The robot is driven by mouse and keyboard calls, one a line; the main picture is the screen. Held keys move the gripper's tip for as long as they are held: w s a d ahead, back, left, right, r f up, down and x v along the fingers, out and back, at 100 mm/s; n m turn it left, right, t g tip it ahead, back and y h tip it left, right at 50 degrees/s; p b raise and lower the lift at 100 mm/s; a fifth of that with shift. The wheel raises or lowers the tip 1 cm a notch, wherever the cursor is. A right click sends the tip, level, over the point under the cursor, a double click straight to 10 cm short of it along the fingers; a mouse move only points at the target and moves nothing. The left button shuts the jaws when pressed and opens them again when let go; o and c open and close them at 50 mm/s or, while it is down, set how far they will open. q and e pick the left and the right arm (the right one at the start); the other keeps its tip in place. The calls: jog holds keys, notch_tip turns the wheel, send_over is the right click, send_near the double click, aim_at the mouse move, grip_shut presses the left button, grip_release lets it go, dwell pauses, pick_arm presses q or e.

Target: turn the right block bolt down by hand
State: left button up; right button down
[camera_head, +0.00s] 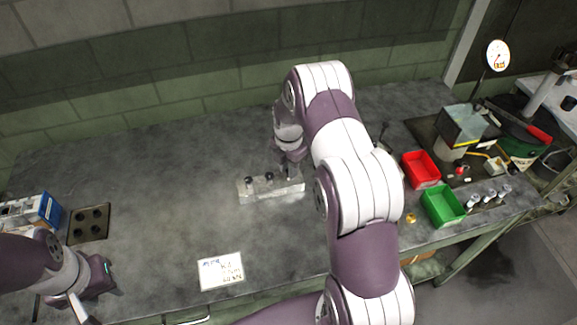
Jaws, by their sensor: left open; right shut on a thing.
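The metal block (258,195) lies on the grey bench in the middle. Two dark bolts stand on it, a left one (249,182) and a middle one (269,177). My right gripper (291,172) points down at the block's right end and is shut on the right block bolt, which is mostly hidden by the gripper and my arm. My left gripper (98,306) is open and empty at the lower left, well away from the block.
A white note (221,271) lies near the front edge. A dark plate with holes (89,223) and a blue-white box (40,211) are at left. Red (421,169) and green (443,205) bins stand at right. Bench left of the block is clear.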

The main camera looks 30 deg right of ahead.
jog(key=shift+m, duration=0.3)
